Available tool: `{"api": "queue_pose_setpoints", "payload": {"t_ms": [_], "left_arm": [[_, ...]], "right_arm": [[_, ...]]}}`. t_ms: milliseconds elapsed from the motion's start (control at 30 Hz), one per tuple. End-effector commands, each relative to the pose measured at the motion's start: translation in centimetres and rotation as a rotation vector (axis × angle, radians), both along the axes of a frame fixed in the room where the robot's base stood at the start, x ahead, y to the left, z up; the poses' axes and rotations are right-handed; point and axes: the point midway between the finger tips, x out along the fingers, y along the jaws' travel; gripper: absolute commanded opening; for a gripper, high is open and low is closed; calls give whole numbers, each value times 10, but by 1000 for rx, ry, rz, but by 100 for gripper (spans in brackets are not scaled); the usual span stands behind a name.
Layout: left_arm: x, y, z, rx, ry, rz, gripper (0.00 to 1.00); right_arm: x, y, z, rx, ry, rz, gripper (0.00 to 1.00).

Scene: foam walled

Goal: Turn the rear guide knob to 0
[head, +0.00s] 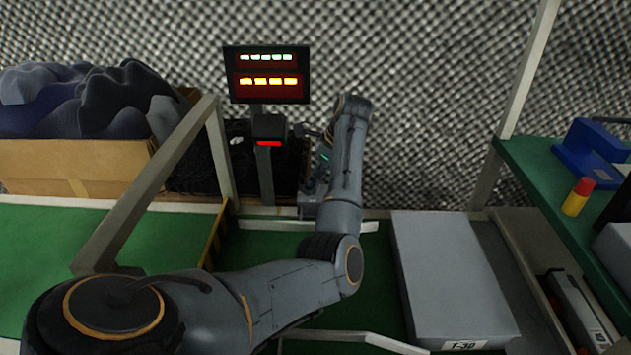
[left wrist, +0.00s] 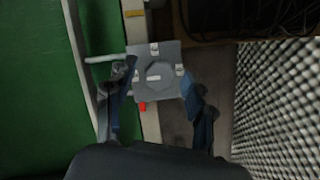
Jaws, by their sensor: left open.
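The rear guide knob (left wrist: 160,70) shows in the left wrist view as a round grey dial on a square grey plate (left wrist: 171,50). Small white labels sit around it, and a white mark is on its face; I cannot read them. My left gripper (left wrist: 158,80) is open, its two fingers on either side of the dial. I cannot tell whether they touch it. In the head view my left gripper (head: 314,178) points down beside the rear rail, and my arm partly hides it and the knob. My right gripper is not in view.
A guide rail (head: 350,226) runs along the green conveyor. A grey box (head: 445,270) labelled T-30 lies right of my arm. A display (head: 267,75) with lit green and orange segments stands behind, above a small device with a red light (head: 269,143). A cardboard box (head: 75,168) stands at left.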

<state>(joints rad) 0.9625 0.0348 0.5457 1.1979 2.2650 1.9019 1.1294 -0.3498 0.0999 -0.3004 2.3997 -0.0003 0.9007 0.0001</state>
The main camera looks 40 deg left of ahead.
Motion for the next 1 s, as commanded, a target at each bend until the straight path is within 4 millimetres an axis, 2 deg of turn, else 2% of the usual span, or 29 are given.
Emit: {"api": "queue_pose_setpoints", "payload": {"t_ms": [133,400,767,1000], "left_arm": [[0,0,0,0,0,0,54],[0,0,0,0,0,0,0],[0,-2,2,-2,-3,-51,0],[-1,-3,3,-3,0,-202,0]], "right_arm": [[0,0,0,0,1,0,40],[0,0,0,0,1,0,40],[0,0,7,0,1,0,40],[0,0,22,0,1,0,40]]}}
